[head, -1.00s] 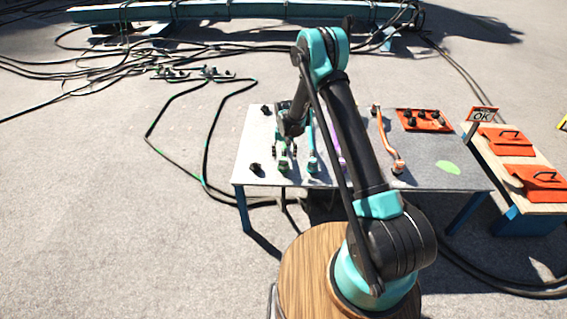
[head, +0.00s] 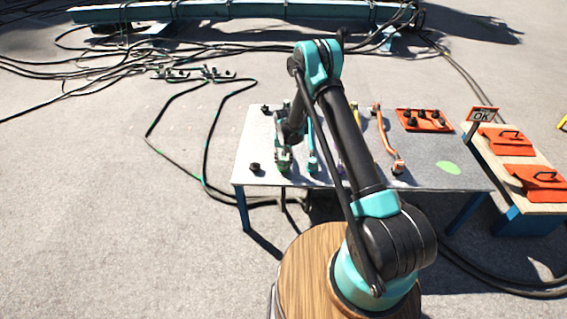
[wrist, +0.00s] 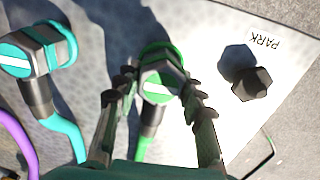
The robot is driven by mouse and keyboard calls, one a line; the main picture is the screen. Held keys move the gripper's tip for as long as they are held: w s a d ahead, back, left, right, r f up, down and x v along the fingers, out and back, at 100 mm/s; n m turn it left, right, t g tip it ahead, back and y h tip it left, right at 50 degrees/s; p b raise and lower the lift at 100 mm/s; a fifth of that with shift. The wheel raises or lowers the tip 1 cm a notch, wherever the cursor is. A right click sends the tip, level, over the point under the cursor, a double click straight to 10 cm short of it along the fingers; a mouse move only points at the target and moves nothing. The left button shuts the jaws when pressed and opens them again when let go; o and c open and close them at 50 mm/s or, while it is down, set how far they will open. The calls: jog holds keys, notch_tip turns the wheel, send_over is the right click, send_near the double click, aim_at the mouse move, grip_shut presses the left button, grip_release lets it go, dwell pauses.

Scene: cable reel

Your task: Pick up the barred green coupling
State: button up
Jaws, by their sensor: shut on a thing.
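The green coupling (wrist: 160,72) has a white bar across its end face and a green cable running down from it. My gripper (wrist: 160,92) is shut on this coupling, with one finger on each side of it. In the head view my gripper (head: 283,158) is at the left part of the table and largely covers the coupling. I cannot tell whether the coupling is clear of the table top.
A cyan coupling (wrist: 38,50) lies left of my gripper, with a purple cable (wrist: 20,135) beyond it. A dark knob (wrist: 250,82) stands on the right near the PARK marking. An orange cable (head: 385,135) and an orange tray (head: 424,127) are farther right.

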jog(key=shift+c, duration=0.8)
